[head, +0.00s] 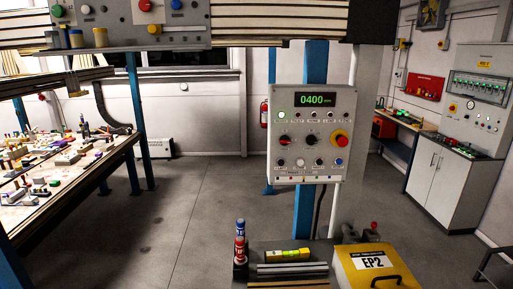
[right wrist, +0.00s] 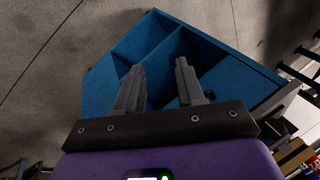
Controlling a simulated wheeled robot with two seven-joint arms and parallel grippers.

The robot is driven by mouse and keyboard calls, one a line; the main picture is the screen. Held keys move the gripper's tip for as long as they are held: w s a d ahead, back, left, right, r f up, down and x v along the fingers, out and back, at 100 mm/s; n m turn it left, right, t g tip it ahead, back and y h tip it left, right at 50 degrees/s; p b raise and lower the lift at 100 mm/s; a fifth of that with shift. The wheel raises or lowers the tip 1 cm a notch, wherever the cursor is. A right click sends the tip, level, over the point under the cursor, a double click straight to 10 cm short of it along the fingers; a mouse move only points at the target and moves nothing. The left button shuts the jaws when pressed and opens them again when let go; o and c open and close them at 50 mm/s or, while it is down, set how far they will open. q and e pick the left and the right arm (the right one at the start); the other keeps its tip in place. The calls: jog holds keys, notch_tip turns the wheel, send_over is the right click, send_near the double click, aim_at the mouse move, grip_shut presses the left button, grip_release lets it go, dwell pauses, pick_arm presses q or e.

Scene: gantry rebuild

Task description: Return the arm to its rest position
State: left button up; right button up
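My right gripper (right wrist: 160,66) shows in the right wrist view, with its two grey fingers apart and nothing between them. Beyond the fingers is a blue open box with dividers (right wrist: 205,32); I cannot tell how far the fingertips are from it. Neither of my grippers can be made out in the head view, and my left gripper is in no view.
A grey control panel (head: 343,131) reading 0400 stands ahead on a blue post. Below it are a yellow EP2 case (head: 353,258) and red and blue marker-like items (head: 240,243). A cluttered bench (head: 73,187) is at left, a cabinet (head: 437,176) at right. Grey floor (head: 205,210) is clear between.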

jog(key=s+a+f+n+g+b, duration=0.2)
jog(key=s+f+g, duration=0.15)
jog(key=s, duration=0.75)
notch_tip(320, 180, down, 7)
jog(key=t+b, duration=0.1)
jog(key=b, duration=0.5)
jog(key=shift+w+d+y, duration=0.2)
jog(key=shift+y, duration=0.2)
jog(key=shift+r, duration=0.1)
